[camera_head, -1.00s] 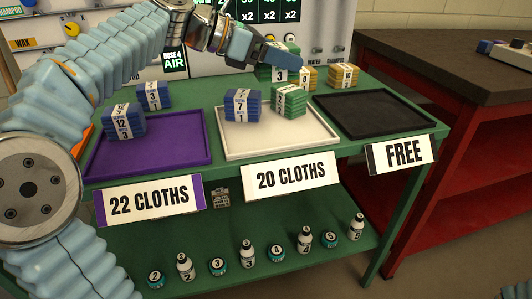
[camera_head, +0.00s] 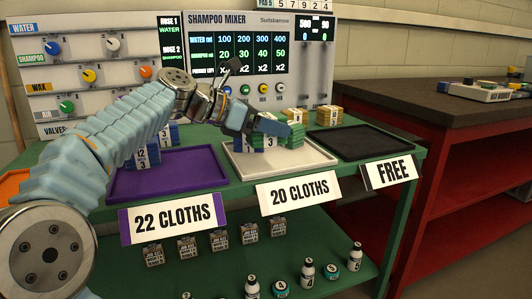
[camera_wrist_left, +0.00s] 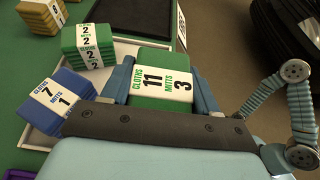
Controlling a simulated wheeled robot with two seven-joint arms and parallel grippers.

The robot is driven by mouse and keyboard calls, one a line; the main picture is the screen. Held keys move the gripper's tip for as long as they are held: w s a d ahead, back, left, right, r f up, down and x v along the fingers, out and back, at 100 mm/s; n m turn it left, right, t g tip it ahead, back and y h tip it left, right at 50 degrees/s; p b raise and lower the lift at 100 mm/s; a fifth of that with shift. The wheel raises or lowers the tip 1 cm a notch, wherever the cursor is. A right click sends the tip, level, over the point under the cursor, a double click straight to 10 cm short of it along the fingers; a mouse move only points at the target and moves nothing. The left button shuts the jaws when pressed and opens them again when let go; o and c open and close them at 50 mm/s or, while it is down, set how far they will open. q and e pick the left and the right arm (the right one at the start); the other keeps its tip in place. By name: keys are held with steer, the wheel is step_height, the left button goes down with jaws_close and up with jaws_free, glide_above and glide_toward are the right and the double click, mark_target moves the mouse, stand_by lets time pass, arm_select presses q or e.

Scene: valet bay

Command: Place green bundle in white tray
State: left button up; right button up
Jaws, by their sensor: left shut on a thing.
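My left gripper (camera_head: 272,130) is shut on the green bundle, labelled 11 cloths and 3 mitts (camera_wrist_left: 158,84). The bundle sits between both fingers in the left wrist view. In the head view it is largely hidden by the fingers, over the white tray (camera_head: 264,173). I cannot tell whether it touches the tray. Another green bundle, labelled 2 (camera_wrist_left: 88,45), and a blue bundle, labelled 7 and 1 (camera_wrist_left: 60,100), are in the white tray beside the held one. My right gripper is not in view.
The purple tray (camera_head: 190,180) is left of the white one; blue bundles (camera_head: 143,157) stand at its back. The empty black tray (camera_head: 362,143) is on the right. Yellow bundles (camera_head: 329,116) stand behind. Bottles (camera_head: 308,272) and boxes are on the shelf below.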

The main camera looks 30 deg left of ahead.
arm_select(q)
steer(key=shift+w+a+f, duration=0.25)
steer(key=shift+a+f, duration=0.05)
steer(key=shift+f, duration=0.15)
steer(key=shift+w+a+f, duration=0.2)
steer(key=shift+a+f, duration=0.1)
steer(key=shift+f, duration=0.15)
steer(key=f, duration=0.1)
steer(key=f+b, duration=0.1)
steer(key=f, duration=0.1)
steer(key=a+f+b, duration=0.1)
steer(key=shift+w+f, duration=0.2)
steer(key=shift+w, duration=0.15)
steer(key=shift+r, duration=0.1)
steer(key=o, duration=1.1)
